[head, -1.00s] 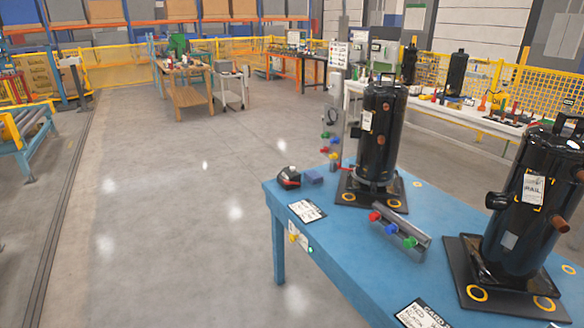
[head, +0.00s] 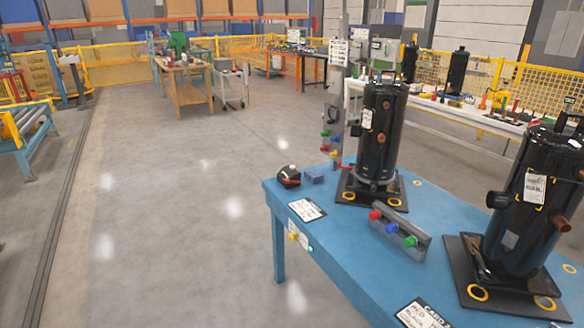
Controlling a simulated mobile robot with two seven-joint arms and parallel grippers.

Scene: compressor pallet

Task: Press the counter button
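A small black device (head: 289,178) with a red part and a pale top sits at the left corner of the blue table, beside a small blue block (head: 314,176). A pale panel on the table's front edge carries a yellow button (head: 293,237) and a small green light or button (head: 310,249). I cannot tell for sure which of these is the counter button. Neither of my grippers is in view.
Two black compressors, one near the middle (head: 380,135) and one at right (head: 535,205), stand on the blue table (head: 350,255). A grey bar (head: 400,236) with red, blue and green knobs lies between them. Open floor (head: 170,220) is to the left.

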